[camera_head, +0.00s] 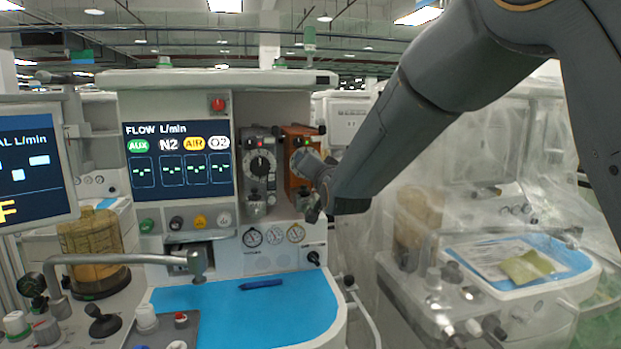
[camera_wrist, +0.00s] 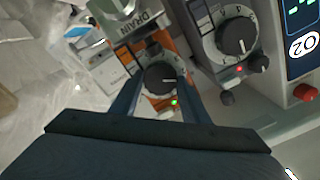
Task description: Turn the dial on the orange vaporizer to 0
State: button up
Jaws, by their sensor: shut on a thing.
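The orange vaporizer (camera_head: 292,141) stands at the right of the anaesthesia cart's front, beside a grey vaporizer (camera_head: 260,165). Its black dial (camera_wrist: 160,79) shows in the wrist view, with a white pointer line and a green light (camera_wrist: 174,102) beside it. My gripper (camera_wrist: 158,84) has its two fingers on either side of this dial and is shut on it. In the head view my gripper (camera_head: 312,162) and wrist hide most of the orange vaporizer's front. The scale numbers around the dial are too small to read.
The grey vaporizer's dial (camera_wrist: 236,37) with a red light is close beside my gripper. A flow screen (camera_head: 178,161) is to the left. Below is a blue work surface (camera_head: 240,312) with a pen (camera_head: 261,285). A plastic-covered cart (camera_head: 480,180) stands right.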

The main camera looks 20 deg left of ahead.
jog(key=m+b, duration=0.6)
jog(key=b, duration=0.1)
jog(key=shift+w+f, duration=0.1)
jog(key=shift+f, duration=0.15)
jog(key=m+b, duration=0.4)
jog(key=shift+r, duration=0.1)
jog(key=o, duration=1.1)
jog(key=shift+d, duration=0.1)
jog(key=shift+c, duration=0.2)
jog(key=v, duration=0.8)
jog(key=shift+b, duration=0.45)
jog(key=shift+w, duration=0.1)
